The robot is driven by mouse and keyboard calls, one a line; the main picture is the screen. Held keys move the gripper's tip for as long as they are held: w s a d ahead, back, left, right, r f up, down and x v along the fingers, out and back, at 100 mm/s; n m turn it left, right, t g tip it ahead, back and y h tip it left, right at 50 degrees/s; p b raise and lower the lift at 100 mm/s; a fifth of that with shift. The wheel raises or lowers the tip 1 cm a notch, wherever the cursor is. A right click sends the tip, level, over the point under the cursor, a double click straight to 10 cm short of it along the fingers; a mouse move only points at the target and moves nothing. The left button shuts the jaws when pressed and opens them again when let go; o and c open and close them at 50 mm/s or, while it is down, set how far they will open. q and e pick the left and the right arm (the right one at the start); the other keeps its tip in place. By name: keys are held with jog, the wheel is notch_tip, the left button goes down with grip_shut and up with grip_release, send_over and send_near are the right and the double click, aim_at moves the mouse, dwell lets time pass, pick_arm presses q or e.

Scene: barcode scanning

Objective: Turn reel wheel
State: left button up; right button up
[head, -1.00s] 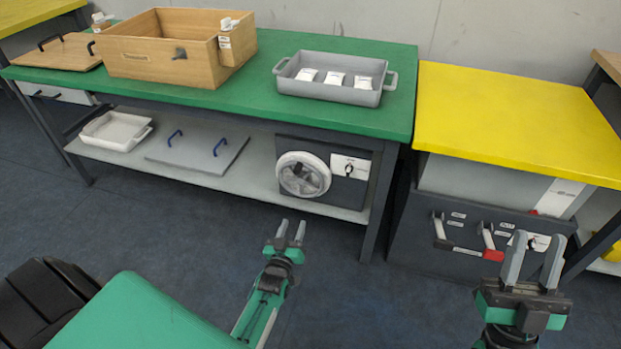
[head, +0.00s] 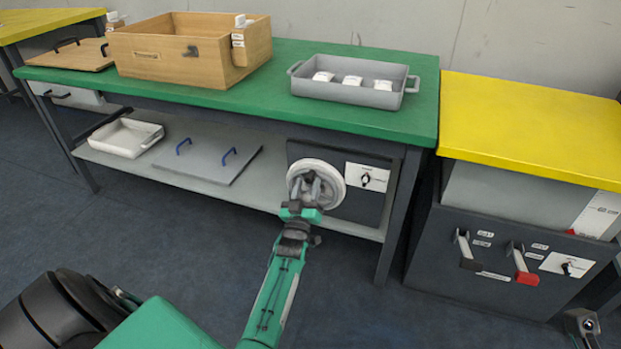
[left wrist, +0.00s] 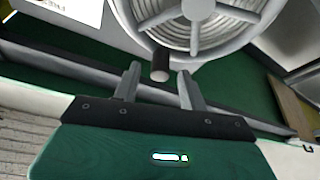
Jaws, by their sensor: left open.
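The reel wheel (head: 336,178) is a pale spoked disc on the front of a dark box under the green bench. In the left wrist view the wheel (left wrist: 195,12) fills the top, with coiled rings behind its spokes. Its dark crank knob (left wrist: 160,66) sticks out between the fingertips of my left gripper. The left gripper (head: 307,183) is open in front of the wheel, with one finger on each side of the knob in the left wrist view (left wrist: 158,84). Contact cannot be told. A piece of my right arm's end (head: 582,322) shows at the lower right; its fingers cannot be made out.
A white panel with a black knob (head: 366,179) is right of the wheel. A lid with blue handles (head: 215,163) and a white tray (head: 125,138) lie on the shelf. A bench leg (head: 398,220) stands to the right. The floor in front is clear.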

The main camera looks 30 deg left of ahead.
pick_arm(q)
jog(key=shift+b+x, duration=0.55)
jog(key=shift+x, duration=1.85)
jog(key=shift+f, duration=0.1)
grip_shut()
